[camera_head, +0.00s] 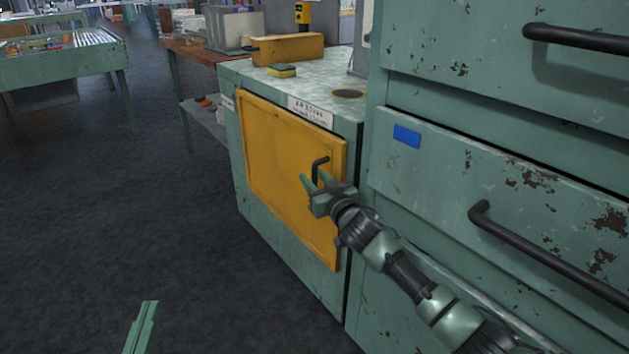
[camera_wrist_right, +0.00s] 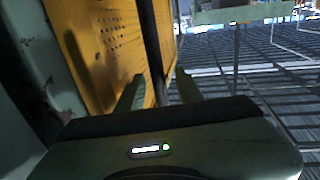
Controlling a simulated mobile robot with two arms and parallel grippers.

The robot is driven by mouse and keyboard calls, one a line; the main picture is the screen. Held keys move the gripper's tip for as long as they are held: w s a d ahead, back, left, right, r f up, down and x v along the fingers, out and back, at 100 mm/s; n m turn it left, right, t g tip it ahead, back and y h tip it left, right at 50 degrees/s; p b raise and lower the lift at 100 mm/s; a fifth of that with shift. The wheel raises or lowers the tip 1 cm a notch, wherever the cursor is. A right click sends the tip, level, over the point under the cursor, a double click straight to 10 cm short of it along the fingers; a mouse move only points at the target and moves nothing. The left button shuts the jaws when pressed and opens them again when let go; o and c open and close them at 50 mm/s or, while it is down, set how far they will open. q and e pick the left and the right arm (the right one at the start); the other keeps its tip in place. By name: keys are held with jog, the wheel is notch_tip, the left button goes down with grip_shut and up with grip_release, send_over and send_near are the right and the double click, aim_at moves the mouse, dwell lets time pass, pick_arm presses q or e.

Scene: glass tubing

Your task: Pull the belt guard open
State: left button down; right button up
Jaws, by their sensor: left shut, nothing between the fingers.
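The belt guard (camera_head: 280,170) is a yellow panel on the front of a green cabinet, and it looks flush with the front. Its dark bar handle (camera_head: 319,170) is near its right edge. The guard (camera_wrist_right: 88,45) also shows perforated in the right wrist view, with the handle (camera_wrist_right: 151,45) upright. My right gripper (camera_head: 314,182) is at the handle, its fingers apart, one on each side of the bar. I cannot tell whether they touch it. My left gripper (camera_head: 147,318) is shut and empty at the bottom left, far from the guard.
Green drawers (camera_head: 500,190) with dark handles stand close on the right. A sponge (camera_head: 282,70) and a yellow block (camera_head: 288,48) are on or behind the cabinet top. The dark floor (camera_head: 90,210) left of the guard is clear. A table (camera_head: 60,60) stands far left.

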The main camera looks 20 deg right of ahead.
grip_shut()
dwell(1.4)
